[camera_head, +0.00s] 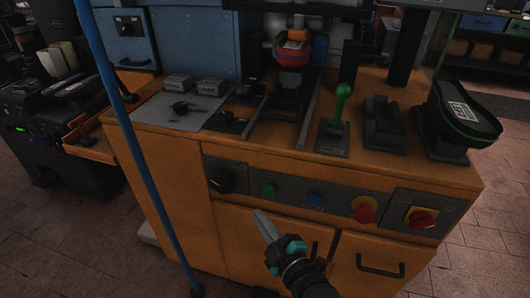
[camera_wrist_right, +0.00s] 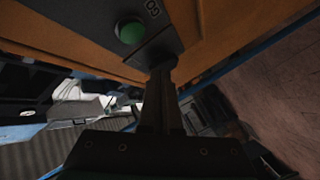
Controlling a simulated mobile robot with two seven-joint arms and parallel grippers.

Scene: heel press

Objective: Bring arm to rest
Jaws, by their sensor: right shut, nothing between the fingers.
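My right gripper (camera_head: 262,217) comes in from the bottom of the head view. Its fingers are together and empty, and they point up and left in front of the orange machine cabinet (camera_head: 175,195). In the right wrist view the closed fingers (camera_wrist_right: 161,75) reach up from the dark gripper body, and their tips overlap the edge of the grey control panel near a green button (camera_wrist_right: 131,31). Whether they touch the panel cannot be told. My left gripper is not in the head view.
The cabinet front has a black knob (camera_head: 221,181), green and blue buttons, a red button (camera_head: 364,210) and a red-yellow switch (camera_head: 420,218). A green-knobbed lever (camera_head: 341,105) and a dark shoe-shaped part (camera_head: 461,112) stand on top. A blue pole (camera_head: 140,145) rises at left.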

